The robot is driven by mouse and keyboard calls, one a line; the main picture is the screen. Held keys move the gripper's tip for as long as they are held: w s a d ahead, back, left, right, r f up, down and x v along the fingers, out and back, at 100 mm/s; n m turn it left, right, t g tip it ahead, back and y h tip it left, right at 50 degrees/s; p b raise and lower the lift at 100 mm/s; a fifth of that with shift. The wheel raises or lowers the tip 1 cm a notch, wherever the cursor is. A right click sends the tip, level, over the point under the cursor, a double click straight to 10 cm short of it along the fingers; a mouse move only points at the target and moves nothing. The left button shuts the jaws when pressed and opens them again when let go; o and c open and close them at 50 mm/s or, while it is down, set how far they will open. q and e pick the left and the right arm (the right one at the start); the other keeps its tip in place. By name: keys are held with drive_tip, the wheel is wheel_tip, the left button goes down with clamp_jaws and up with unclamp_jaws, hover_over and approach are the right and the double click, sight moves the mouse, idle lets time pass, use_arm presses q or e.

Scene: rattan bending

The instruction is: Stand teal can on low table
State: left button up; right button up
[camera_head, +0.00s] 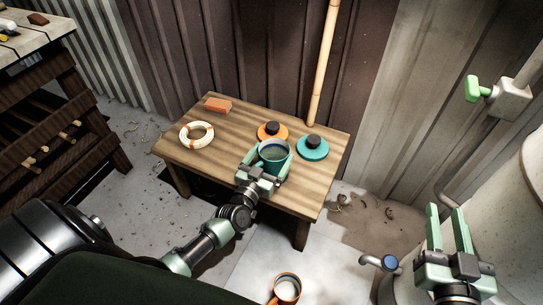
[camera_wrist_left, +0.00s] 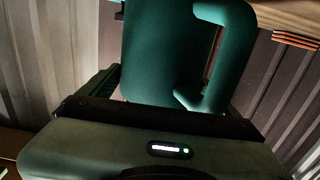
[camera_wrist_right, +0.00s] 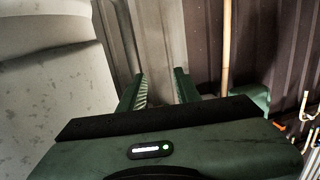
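The teal can (camera_head: 270,164), open-topped with a handle, is between the fingers of my left gripper (camera_head: 265,169), over the front right part of the low wooden table (camera_head: 215,163). In the left wrist view the can (camera_wrist_left: 160,50) and its teal handle fill the space between the fingers, and the gripper appears shut on it. The can looks upright; I cannot tell whether its base touches the table. My right gripper (camera_head: 447,225) is open and empty, off to the right of the table. It also shows open in the right wrist view (camera_wrist_right: 163,88).
A teal lid (camera_head: 313,153) and an orange lid (camera_head: 272,137), both with black knobs, lie behind the can. A white and orange ring (camera_head: 186,139) and a brick (camera_head: 217,105) lie at left. An orange can (camera_head: 287,290) stands on the floor. A bamboo pole (camera_head: 324,65) rises behind.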

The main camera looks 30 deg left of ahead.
sight(267, 163)
use_arm(q)
drive_tip(key=shift+o, duration=0.2)
drive_tip(key=shift+r, duration=0.1)
drive_tip(key=s+p, duration=0.1)
drive_tip(key=s, duration=0.4)
drive_tip(key=shift+s+d+p, duration=0.15)
drive_tip(key=shift+p, duration=0.2)
drive_tip(key=s+p, duration=0.1)
drive_tip(key=s, duration=0.5)
drive_tip(key=s+d+r+m+g+h, duration=0.1)
drive_tip(key=d+r+m+g+h, duration=0.15)
drive_tip(key=d, duration=0.45)
drive_tip(key=s+d+r+m+g+h, duration=0.1)
drive_tip(key=d+r+g+h, duration=0.15)
drive_tip(key=d, duration=0.35)
drive_tip(key=s+a+r+g+y, duration=0.1)
drive_tip(key=s+r+g+y, duration=0.1)
drive_tip(key=s, duration=0.4)
drive_tip(key=shift+s+a+r+n+g, duration=0.15)
drive_tip(key=shift+r+n+g, duration=0.2)
drive_tip(key=shift+r+g, duration=0.5)
use_arm(e)
drive_tip(key=s+d+f+g+h, duration=0.2)
drive_tip(key=s+f+g, duration=0.4)
drive_tip(key=f, duration=0.5)
drive_tip(key=shift+s+d+g, duration=0.2)
drive_tip(key=shift+d+g, duration=0.45)
drive_tip(key=shift+g, duration=0.05)
